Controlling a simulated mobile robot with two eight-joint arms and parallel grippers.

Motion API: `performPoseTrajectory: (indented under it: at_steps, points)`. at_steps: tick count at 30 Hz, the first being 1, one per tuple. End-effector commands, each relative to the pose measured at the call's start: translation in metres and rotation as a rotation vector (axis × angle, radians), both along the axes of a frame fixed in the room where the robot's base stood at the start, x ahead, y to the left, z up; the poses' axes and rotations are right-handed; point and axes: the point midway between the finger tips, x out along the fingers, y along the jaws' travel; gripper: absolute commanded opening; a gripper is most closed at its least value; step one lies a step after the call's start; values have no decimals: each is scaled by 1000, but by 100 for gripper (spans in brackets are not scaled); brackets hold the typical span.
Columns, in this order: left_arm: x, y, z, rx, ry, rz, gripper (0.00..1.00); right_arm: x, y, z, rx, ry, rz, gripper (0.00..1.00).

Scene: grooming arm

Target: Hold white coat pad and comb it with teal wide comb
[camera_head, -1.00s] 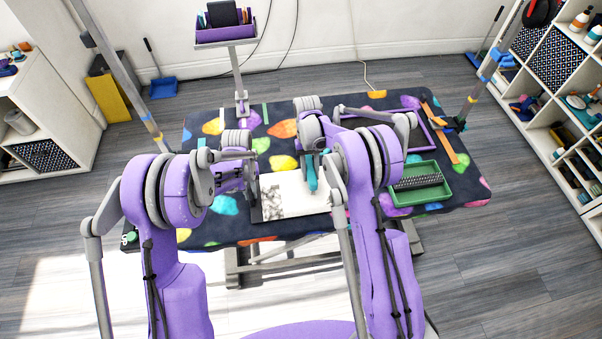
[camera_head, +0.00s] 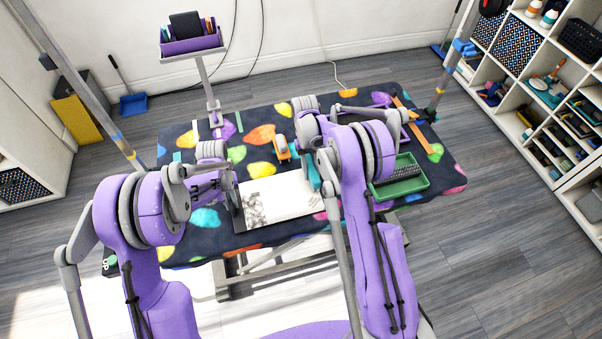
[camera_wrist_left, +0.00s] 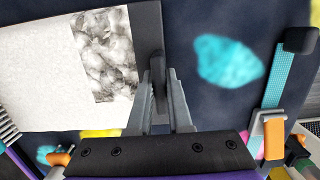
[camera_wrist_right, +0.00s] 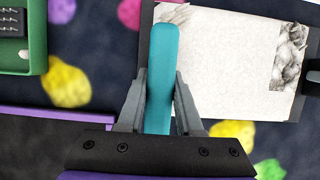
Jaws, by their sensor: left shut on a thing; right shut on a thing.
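The white coat pad (camera_head: 285,199) lies flat on the table, with a grey tangled patch (camera_head: 254,207) at its left end. My left gripper (camera_wrist_left: 160,85) is shut on the dark edge (camera_wrist_left: 149,40) of the pad beside that patch. My right gripper (camera_wrist_right: 160,95) is shut on the teal wide comb (camera_wrist_right: 162,60), which it holds over the pad's right end. The comb also shows in the head view (camera_head: 313,173), partly behind my right arm. Its teeth are hidden, so I cannot tell if they touch the pad.
A green tray (camera_head: 418,187) with a dark bristled tool stands right of the pad. A purple caddy (camera_head: 190,45) stands on a post at the back left. The spotted table mat (camera_head: 210,222) is clear around the pad's front.

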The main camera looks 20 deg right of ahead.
Motion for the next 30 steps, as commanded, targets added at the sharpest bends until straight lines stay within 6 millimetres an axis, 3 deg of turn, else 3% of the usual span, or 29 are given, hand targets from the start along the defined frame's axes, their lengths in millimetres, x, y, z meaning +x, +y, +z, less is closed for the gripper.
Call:
performPoseTrajectory:
  at_steps: [26,30]
  points:
    - [-1,0,-1,1,1,0,0,0,-2,-1,-1,-1,-1,0]
    - [-1,0,-1,0,1,0,0,0,9,-1,-1,-1,2,0]
